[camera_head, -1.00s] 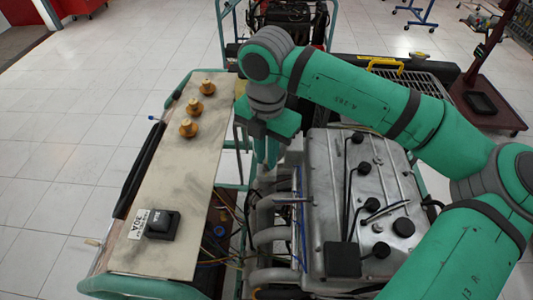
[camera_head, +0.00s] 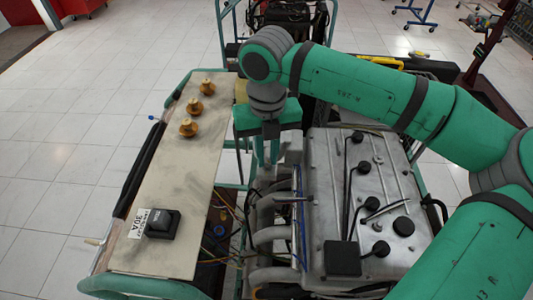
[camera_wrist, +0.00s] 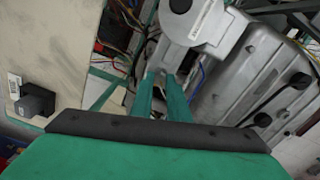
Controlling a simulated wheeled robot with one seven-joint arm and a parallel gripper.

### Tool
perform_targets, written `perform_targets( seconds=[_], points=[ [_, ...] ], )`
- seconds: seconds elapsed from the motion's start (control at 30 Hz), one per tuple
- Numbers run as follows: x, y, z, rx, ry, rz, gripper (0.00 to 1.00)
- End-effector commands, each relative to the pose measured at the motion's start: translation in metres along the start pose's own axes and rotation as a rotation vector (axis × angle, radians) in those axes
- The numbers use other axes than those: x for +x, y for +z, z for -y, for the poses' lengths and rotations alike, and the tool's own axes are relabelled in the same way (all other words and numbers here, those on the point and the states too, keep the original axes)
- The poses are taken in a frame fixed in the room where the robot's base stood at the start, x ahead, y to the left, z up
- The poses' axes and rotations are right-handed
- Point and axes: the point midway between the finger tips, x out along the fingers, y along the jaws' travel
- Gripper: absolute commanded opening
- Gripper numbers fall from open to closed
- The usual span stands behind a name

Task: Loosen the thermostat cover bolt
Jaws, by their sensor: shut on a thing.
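My gripper (camera_head: 269,160) points down at the front end of the engine, beside the grey thermostat housing (camera_head: 292,150). In the wrist view, its two green fingers (camera_wrist: 159,80) stand a small gap apart, with their tips against the grey housing (camera_wrist: 208,28). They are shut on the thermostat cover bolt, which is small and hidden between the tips. The silver engine cover (camera_head: 345,185) lies right of the gripper in the head view.
A beige panel (camera_head: 160,170) with brass knobs and a black switch box (camera_head: 162,224) stands left of the gripper. Loose wires (camera_head: 222,225) and curved grey pipes (camera_head: 270,237) lie below it. The tiled floor at left is open.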

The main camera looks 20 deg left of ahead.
Motion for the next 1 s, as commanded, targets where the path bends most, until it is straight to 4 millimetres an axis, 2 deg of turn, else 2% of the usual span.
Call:
perform_targets(
  seconds=[1.0],
  points=[
    [-0.0007, -0.0004, 0.0011, -0.963, 0.002, 0.001, 0.00]
  ],
)
